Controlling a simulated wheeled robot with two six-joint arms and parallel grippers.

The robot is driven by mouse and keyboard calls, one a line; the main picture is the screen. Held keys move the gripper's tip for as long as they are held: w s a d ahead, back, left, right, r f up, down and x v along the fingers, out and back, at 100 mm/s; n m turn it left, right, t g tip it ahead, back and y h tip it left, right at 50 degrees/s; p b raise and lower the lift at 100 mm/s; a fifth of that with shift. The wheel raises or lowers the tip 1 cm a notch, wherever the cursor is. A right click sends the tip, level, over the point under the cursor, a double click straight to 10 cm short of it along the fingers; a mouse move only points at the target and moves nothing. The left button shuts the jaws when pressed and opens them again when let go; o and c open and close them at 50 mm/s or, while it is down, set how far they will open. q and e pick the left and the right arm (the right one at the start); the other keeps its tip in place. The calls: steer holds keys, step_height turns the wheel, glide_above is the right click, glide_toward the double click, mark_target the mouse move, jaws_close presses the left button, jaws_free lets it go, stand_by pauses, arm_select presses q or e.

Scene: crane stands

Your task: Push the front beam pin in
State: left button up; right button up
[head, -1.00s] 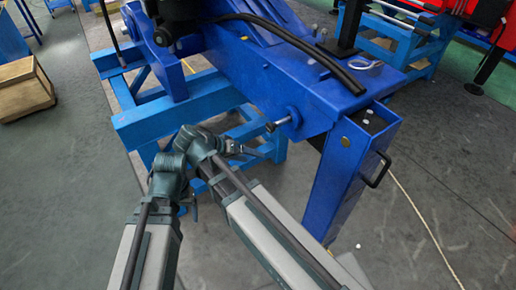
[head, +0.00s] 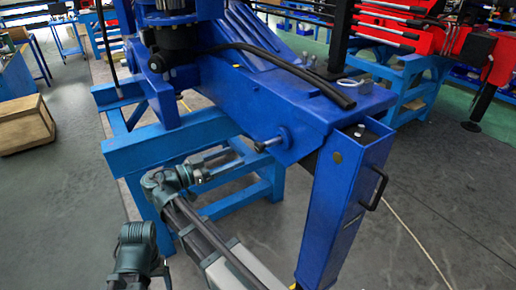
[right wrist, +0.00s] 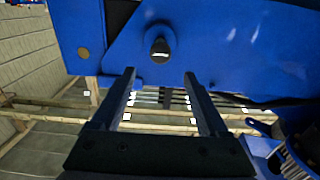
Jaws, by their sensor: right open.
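The front beam pin (head: 270,143) sticks out of the side of the blue beam (head: 262,97), near its front end. A stretch of its shaft shows outside the beam. In the right wrist view the dark round end of the pin (right wrist: 160,48) faces me, slightly above the gap between my fingertips. My right gripper (head: 236,160) is open and empty, to the left of the pin and a little below it. Its two fingers, seen in the right wrist view (right wrist: 158,73), stand apart and do not touch the pin. My left arm shows at the bottom left; its gripper is not visible.
A blue leg (head: 347,200) with a black handle (head: 376,188) stands below the beam's front end. A light-blue stand frame (head: 150,137) is behind my right gripper. A black hose (head: 290,68) lies on the beam. Bare floor (head: 60,215) is at the left.

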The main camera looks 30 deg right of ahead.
mark_target(257, 148)
steer(key=d, duration=1)
steer(key=shift+w+d, duration=0.25)
steer(key=shift+w, duration=0.15)
jaws_close()
stand_by(0.9)
